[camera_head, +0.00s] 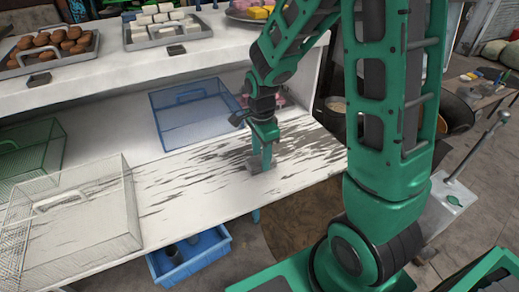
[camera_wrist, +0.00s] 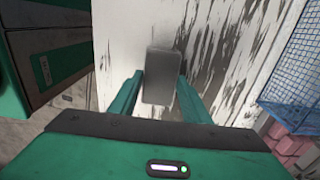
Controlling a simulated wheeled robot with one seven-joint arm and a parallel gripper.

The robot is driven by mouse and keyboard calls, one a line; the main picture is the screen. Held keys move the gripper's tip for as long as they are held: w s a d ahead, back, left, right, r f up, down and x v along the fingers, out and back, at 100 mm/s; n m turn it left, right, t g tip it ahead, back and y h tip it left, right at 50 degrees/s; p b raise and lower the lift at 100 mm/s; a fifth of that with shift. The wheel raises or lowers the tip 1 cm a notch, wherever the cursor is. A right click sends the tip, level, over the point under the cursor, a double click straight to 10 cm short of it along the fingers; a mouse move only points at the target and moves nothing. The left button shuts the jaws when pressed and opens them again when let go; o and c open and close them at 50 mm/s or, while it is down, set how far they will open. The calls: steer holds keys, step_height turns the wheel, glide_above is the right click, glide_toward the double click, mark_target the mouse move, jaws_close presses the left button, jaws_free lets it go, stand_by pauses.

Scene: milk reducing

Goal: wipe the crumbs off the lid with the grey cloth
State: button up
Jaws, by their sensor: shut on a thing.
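My gripper (camera_head: 261,153) reaches down over the front part of the worn white counter (camera_head: 190,192). It is shut on a small grey block-like piece, which I take for the grey cloth (camera_head: 254,165). In the wrist view the grey cloth (camera_wrist: 161,75) sits between the two green fingers of my gripper (camera_wrist: 160,88). The cloth is at or just above the counter; I cannot tell if it touches. Dark streaks mark the white surface around it. I cannot make out a separate lid, and no crumbs can be told from the streaks.
A blue wire basket (camera_head: 193,112) stands behind my gripper, also at right in the wrist view (camera_wrist: 297,85). A white wire basket (camera_head: 75,215) and a green one (camera_head: 30,155) stand left. A blue crate (camera_head: 190,262) is below the front edge. Trays line the upper shelf.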

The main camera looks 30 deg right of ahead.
mark_target(248, 164)
steer(key=shift+a+f, duration=0.35)
steer(key=shift+a, duration=0.2)
steer(key=shift+a+f, duration=0.3)
steer(key=shift+a, duration=0.25)
steer(key=shift+c, duration=0.3)
steer(key=shift+a, duration=1.1)
steer(key=shift+d, duration=2.1)
steer(key=shift+d+r, duration=0.15)
steer(key=shift+r, duration=0.05)
step_height(248, 164, up, 2)
steer(key=shift+r, duration=2.85)
